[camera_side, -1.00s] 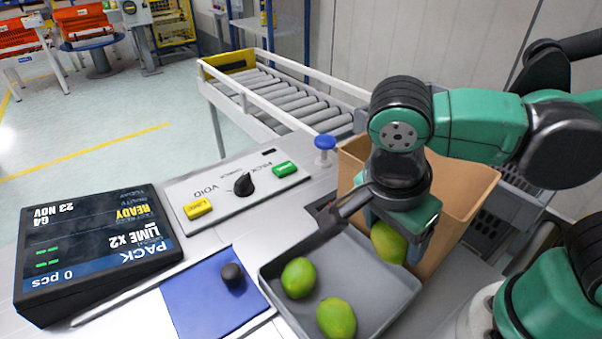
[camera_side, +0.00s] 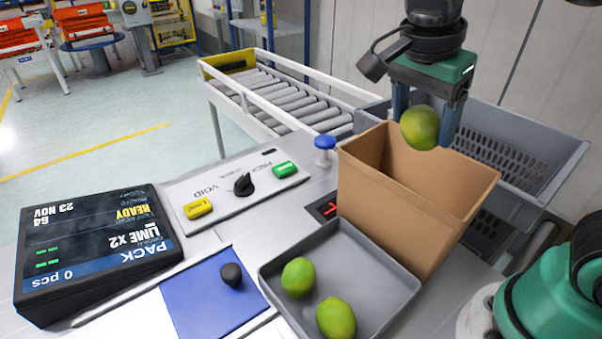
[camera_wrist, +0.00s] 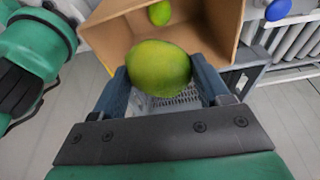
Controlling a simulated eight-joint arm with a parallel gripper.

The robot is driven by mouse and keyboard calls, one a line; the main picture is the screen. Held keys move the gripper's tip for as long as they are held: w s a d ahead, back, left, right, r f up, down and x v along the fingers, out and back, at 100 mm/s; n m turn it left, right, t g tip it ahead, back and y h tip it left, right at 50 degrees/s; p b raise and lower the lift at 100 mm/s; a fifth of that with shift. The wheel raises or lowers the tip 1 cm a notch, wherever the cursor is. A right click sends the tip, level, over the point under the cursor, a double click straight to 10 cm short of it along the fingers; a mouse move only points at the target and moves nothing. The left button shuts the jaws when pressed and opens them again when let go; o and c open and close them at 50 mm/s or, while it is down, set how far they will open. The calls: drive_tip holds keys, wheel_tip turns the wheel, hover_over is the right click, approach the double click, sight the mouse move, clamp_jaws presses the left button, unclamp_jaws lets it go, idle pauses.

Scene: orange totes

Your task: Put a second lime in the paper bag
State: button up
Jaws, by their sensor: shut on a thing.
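My gripper (camera_side: 424,122) is shut on a green lime (camera_side: 420,128), with one finger on each side of it. It holds the lime above the open top of the brown paper bag (camera_side: 405,215), near its back edge. In the wrist view the held lime (camera_wrist: 158,68) sits between the fingertips, and another lime (camera_wrist: 159,13) shows inside the bag (camera_wrist: 112,36). Two more limes, one farther back (camera_side: 298,277) and one nearer (camera_side: 336,318), lie in the grey tray (camera_side: 385,280) in front of the bag.
A grey perforated crate (camera_side: 540,150) stands behind the bag, and a roller conveyor (camera_side: 285,95) runs at the back. A blue-topped post (camera_side: 325,145) stands left of the bag. A control panel (camera_side: 235,190), a dark display (camera_side: 95,250) and a blue pad (camera_side: 210,295) lie farther left.

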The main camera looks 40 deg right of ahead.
sight(422, 144)
drive_tip(key=shift+w+d+f, duration=0.15)
drive_tip(key=shift+d+f, duration=0.4)
drive_tip(key=shift+f, duration=0.4)
drive_tip(key=shift+w+d+f, duration=0.1)
drive_tip(key=shift+d+f, duration=0.45)
drive_tip(key=shift+f, duration=0.4)
drive_tip(key=shift+w+d+f, duration=0.15)
drive_tip(key=shift+d+f, duration=0.4)
drive_tip(key=shift+f, duration=0.4)
drive_tip(key=o, duration=1.3)
drive_tip(key=shift+c, duration=0.2)
drive_tip(key=shift+v, duration=2.85)
